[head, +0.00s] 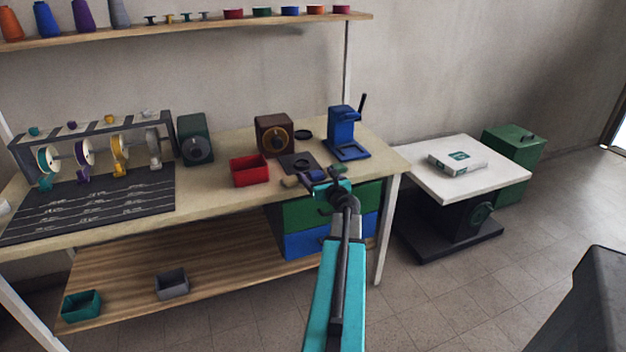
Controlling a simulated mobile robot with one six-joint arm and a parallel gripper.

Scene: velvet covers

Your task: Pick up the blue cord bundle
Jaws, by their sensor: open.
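My gripper (325,180) is over the front edge of the workbench, left of the blue press, with its jaws open. A small dark-blue shape (310,176) shows at the jaws; it may be the blue cord bundle or part of my gripper, and I cannot tell which. Whether anything lies between the fingers is too small to tell. A small tan piece (290,182) lies just left of the jaws and a small green piece (339,169) just beyond them.
The workbench (232,206) holds a red bin (249,171), a brown box with a dial (274,135), a dark plate (297,163) and a blue press (345,135). Green and blue drawers (300,243) are below. A white-topped table (500,174) stands right, with floor between.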

